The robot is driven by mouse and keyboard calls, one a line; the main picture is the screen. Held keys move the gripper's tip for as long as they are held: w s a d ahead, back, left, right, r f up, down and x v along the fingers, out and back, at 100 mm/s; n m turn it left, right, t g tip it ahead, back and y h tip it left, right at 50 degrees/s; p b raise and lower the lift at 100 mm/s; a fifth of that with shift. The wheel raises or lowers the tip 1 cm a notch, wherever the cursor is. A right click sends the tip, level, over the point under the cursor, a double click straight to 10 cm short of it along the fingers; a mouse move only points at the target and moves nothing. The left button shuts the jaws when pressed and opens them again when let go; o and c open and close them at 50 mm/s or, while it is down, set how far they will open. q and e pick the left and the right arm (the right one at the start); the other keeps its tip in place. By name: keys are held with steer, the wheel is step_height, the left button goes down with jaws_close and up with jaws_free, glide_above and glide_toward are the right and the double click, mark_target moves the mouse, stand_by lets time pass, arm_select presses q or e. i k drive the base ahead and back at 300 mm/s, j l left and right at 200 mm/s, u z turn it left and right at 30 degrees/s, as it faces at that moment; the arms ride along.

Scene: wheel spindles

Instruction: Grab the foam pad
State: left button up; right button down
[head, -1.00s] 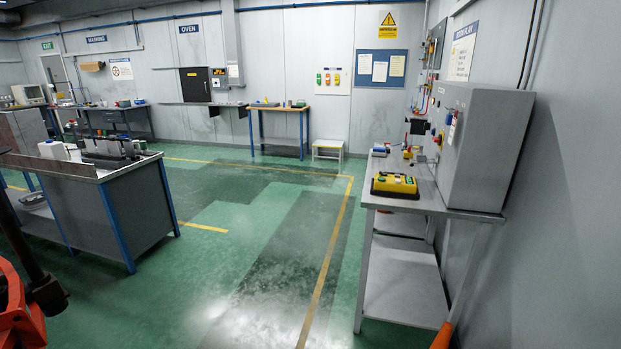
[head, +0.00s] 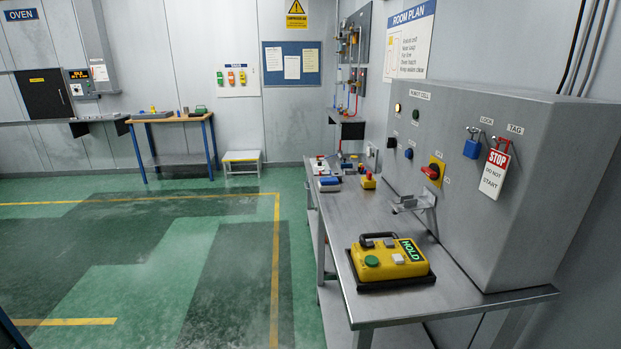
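I cannot pick out a foam pad with certainty. A flat black pad or tray (head: 432,279) lies under a yellow control box (head: 384,270) on the near end of the metal bench (head: 455,298); its material is unclear. Small items, including a blue and white one (head: 329,184), lie farther back on the bench, too small to identify. Neither of my grippers is in view.
A grey cabinet (head: 560,150) with a red switch, blue padlock and stop tag (head: 494,172) borders the bench's right side. A wooden-topped table (head: 172,117) and a step stool (head: 241,162) stand at the back wall. The green floor (head: 170,270) left of the bench is clear.

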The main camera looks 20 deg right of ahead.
mark_target(330, 184)
steer(key=i+j+z, duration=0.1)
steer(key=i+z, duration=0.35)
steer(key=i+j+z, duration=0.3)
steer(key=i+z, duration=0.15)
steer(key=i+j+z, duration=0.45)
